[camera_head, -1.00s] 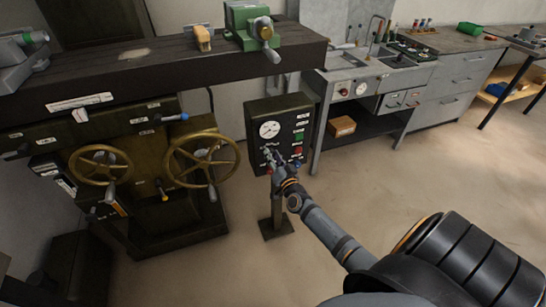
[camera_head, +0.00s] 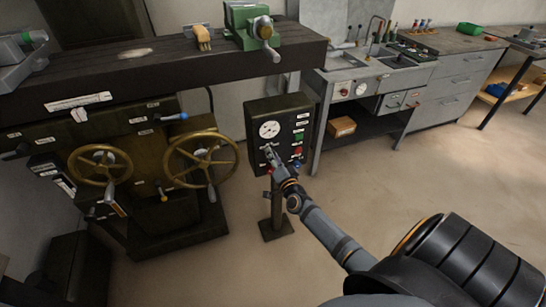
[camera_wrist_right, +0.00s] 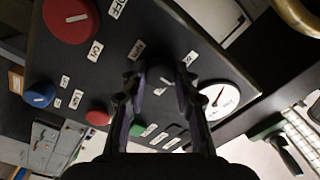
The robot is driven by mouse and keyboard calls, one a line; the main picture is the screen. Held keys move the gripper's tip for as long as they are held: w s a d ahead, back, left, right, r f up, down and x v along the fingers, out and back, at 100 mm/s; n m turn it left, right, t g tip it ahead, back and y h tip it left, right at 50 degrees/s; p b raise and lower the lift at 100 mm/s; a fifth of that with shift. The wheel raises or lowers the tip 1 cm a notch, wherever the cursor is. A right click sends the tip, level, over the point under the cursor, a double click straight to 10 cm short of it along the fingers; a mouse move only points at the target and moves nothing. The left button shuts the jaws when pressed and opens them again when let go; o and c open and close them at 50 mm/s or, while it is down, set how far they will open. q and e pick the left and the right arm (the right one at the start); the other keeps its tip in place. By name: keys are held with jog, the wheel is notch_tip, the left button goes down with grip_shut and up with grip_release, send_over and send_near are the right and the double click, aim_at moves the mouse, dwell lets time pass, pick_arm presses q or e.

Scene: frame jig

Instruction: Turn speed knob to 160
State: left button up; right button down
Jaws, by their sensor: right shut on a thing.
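The dark control panel (camera_head: 256,112) stands on a post, with a round white dial (camera_head: 269,129) near its top. My right gripper (camera_head: 270,153) is at the panel face, just below the dial. In the right wrist view its two fingers (camera_wrist_right: 160,88) are on either side of a dark knob (camera_wrist_right: 160,75), shut on it. White labels sit around the knob, too small to read. The dial (camera_wrist_right: 222,101) shows there with a red needle. The knob is hidden by the gripper in the head view. My left gripper is not in view.
A machine with brass handwheels (camera_head: 202,159) stands left. A grey bench (camera_head: 366,77) is behind. Floor at right is clear.

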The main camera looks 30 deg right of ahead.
jog(key=c, duration=1)
grip_release()
jog(key=shift+s, duration=0.1)
jog(key=v, duration=1.2)
jog(key=shift+f, duration=0.15)
